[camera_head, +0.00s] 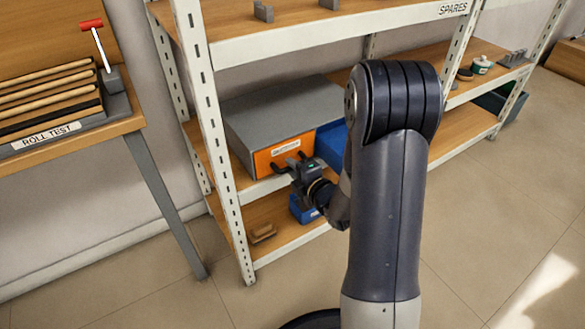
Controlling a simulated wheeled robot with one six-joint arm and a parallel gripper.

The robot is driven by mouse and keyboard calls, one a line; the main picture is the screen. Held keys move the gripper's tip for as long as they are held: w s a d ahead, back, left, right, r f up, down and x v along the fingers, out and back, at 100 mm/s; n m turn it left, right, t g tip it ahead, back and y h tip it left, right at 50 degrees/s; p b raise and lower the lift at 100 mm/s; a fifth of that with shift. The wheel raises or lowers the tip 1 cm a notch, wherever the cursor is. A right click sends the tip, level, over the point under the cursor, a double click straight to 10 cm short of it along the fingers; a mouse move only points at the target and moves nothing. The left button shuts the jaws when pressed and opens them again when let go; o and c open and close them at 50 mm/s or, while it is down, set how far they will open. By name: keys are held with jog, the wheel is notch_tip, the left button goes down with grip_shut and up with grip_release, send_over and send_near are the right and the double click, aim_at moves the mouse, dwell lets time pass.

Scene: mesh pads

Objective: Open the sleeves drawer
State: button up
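A grey box-like cabinet (268,104) stands on the middle shelf of the rack. Its orange drawer front (266,160) faces me and carries a white label (286,146), too small to read. The drawer front looks flush with the cabinet. My gripper (286,165) is at the lower right part of the orange front, with its dark fingers at or very near it. Any handle there is hard to tell apart from the fingers. I cannot tell whether the fingers are closed on anything. My arm hides the shelf area to the right.
A blue bin (331,139) stands right beside the cabinet. A blue item (303,209) and a small brown block (262,233) lie on the lower shelf. A white rack post (219,150) stands left of the cabinet. A roll-test table (60,150) is at left. Floor (480,220) at right is clear.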

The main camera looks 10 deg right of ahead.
jog(key=shift+w+a+f, duration=0.1)
jog(key=shift+w+a, duration=0.1)
jog(key=shift+w, duration=0.35)
grip_shut()
